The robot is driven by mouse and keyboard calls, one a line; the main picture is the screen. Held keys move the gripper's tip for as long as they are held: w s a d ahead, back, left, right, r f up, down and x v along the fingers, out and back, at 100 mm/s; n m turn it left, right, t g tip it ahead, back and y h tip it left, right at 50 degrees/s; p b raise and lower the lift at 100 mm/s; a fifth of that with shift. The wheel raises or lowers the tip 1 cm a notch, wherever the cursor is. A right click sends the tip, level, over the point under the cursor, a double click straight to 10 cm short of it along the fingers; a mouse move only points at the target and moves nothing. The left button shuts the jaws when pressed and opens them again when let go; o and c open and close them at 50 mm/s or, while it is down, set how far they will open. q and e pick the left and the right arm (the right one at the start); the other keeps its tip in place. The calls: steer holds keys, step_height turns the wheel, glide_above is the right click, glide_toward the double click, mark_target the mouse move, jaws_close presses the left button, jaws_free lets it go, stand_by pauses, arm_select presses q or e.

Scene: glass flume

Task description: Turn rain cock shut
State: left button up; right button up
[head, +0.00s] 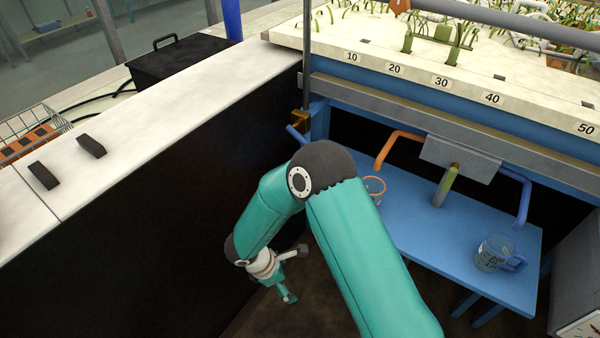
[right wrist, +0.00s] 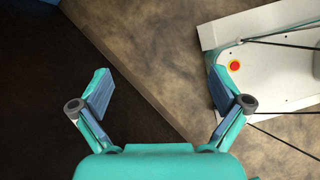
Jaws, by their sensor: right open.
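Under the numbered flume edge, a grey block (head: 460,160) carries a short yellow-green lever or spout (head: 446,186) that points down and slightly left. An orange pipe (head: 398,136) leaves its left side and a blue pipe (head: 524,196) its right side. No label tells which part is the rain cock. My right gripper (head: 297,275) hangs low by the dark side panel, left of and well apart from the block. In the right wrist view my right gripper (right wrist: 158,88) is open and empty, above the brown floor. My left gripper is not in view.
A blue bench (head: 425,235) bears a clear jug with a blue handle (head: 493,254) and an orange-rimmed jug (head: 375,188), partly hidden by my arm. A white counter (head: 190,90) with black blocks runs along the left. The floor (head: 265,318) below my gripper looks clear.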

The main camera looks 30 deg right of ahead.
steer(key=w+d+r+n+t+h+b, duration=0.2)
steer(key=w+d+h, duration=0.15)
steer(key=w, duration=0.35)
steer(key=t+h+b, duration=0.5)
steer(key=t+h, duration=0.1)
steer(key=h, duration=0.3)
glide_toward(296, 137)
arm_select(q)
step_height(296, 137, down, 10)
steer(key=b, duration=0.1)
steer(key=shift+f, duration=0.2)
arm_select(e)
steer(key=x, duration=1.1)
